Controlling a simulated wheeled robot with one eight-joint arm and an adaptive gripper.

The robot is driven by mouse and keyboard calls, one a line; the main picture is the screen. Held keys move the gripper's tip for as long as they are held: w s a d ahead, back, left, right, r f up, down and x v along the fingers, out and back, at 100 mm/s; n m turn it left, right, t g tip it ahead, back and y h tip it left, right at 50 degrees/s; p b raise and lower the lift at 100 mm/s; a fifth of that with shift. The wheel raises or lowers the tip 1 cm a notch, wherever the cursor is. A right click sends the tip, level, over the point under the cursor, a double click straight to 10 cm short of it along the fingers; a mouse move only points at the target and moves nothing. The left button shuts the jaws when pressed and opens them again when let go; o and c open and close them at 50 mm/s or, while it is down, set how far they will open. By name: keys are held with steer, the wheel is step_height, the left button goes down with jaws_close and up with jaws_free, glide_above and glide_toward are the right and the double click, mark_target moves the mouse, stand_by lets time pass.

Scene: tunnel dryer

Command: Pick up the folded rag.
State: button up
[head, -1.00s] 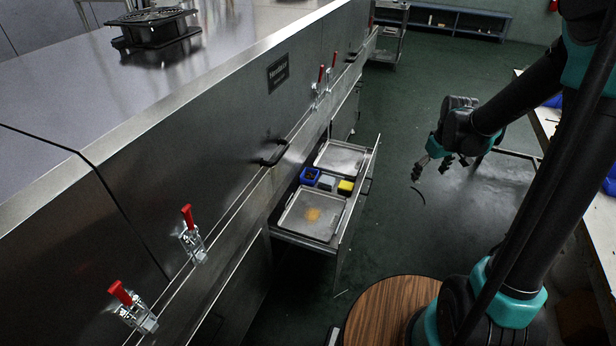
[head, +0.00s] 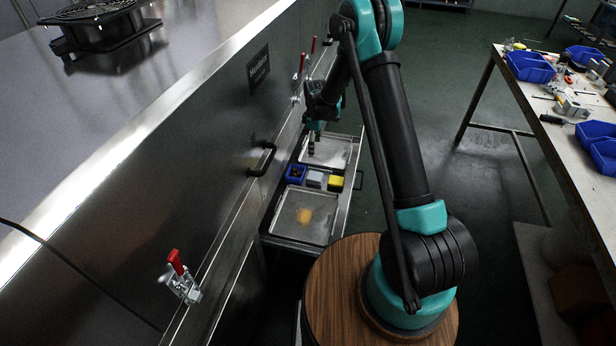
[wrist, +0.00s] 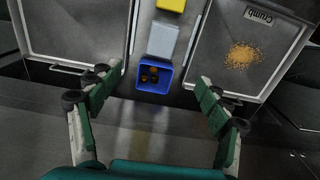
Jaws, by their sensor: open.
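A pale grey-blue square (wrist: 163,42), which looks like the folded rag, lies in the open drawer between a blue bin (wrist: 154,82) and a yellow block (wrist: 170,4). It also shows in the head view (head: 314,179). My gripper (wrist: 157,92) is open and empty above the drawer, its fingers spread to either side of the blue bin in the wrist view. The grey square is beyond the fingertips. In the head view my gripper (head: 311,142) is over the far tray end of the drawer. The bin holds small dark brown things.
The drawer holds a tray marked "Crumb" with tan crumbs (wrist: 242,56) and an empty tray (wrist: 75,30) on the other side. The steel dryer wall with a black handle (head: 262,158) stands close on the left. A cluttered bench (head: 560,100) is at right.

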glide_above(315, 176)
steer(key=f, duration=1.1)
steer(key=shift+w+a+f, duration=0.1)
steer(key=shift+w+a, duration=0.15)
steer(key=shift+s+d+f, duration=0.1)
steer(key=shift+d+f, duration=0.05)
steer(key=shift+f, duration=1.3)
steer(key=shift+s+d+f, duration=0.1)
steer(key=shift+f, duration=1.3)
steer(key=shift+c, duration=0.2)
steer(key=c, duration=1.1)
steer(key=shift+r, duration=0.1)
step_height(315, 176, up, 20)
steer(key=shift+f, duration=0.1)
